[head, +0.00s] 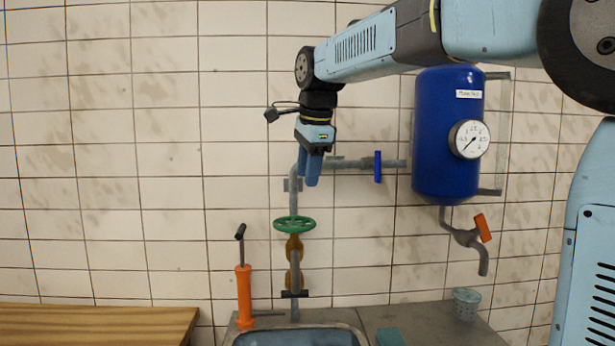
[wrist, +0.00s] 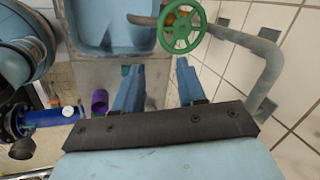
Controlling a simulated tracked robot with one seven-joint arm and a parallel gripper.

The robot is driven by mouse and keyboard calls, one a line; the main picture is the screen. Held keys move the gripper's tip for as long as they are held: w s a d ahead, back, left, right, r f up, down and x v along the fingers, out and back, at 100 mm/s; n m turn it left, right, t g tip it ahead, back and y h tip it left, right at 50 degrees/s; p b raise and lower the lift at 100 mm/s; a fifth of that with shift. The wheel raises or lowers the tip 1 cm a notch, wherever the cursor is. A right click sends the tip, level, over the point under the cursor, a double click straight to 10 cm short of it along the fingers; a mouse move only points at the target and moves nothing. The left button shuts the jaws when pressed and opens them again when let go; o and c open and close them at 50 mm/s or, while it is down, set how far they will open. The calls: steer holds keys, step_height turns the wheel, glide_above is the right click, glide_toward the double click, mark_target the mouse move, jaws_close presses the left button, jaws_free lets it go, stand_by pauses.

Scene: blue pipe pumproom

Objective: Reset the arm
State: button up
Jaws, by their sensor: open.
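My arm reaches in from the right in the head view, its end hanging down in front of the tiled wall. My gripper (head: 312,181) points downward above the green valve wheel (head: 295,224), with blue fingers. In the wrist view my gripper (wrist: 158,82) shows two blue fingers spread apart with nothing between them. The green wheel (wrist: 182,27) is beyond the fingertips there, apart from them. The pipe (wrist: 272,62) runs to the right of the fingers.
A blue tank (head: 446,135) with a gauge hangs at right, with an orange-handled tap (head: 482,228) below. An orange hand pump (head: 244,290) stands beside the sink (head: 300,338). A small pot (head: 466,303) is on the counter. A wooden table (head: 95,322) is at left. A purple cup (wrist: 99,102) shows below.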

steer(key=s+d+f+n+t, duration=0.1)
steer(key=s+d+f+n, duration=0.6)
steer(key=s, duration=0.5)
steer(key=s+d+f+n+t+h, duration=0.1)
steer(key=s+d+f+n, duration=0.6)
steer(key=s+d+f, duration=0.4)
steer(key=shift+s+d, duration=0.45)
steer(key=shift+s, duration=0.25)
steer(key=shift+o, duration=0.2)
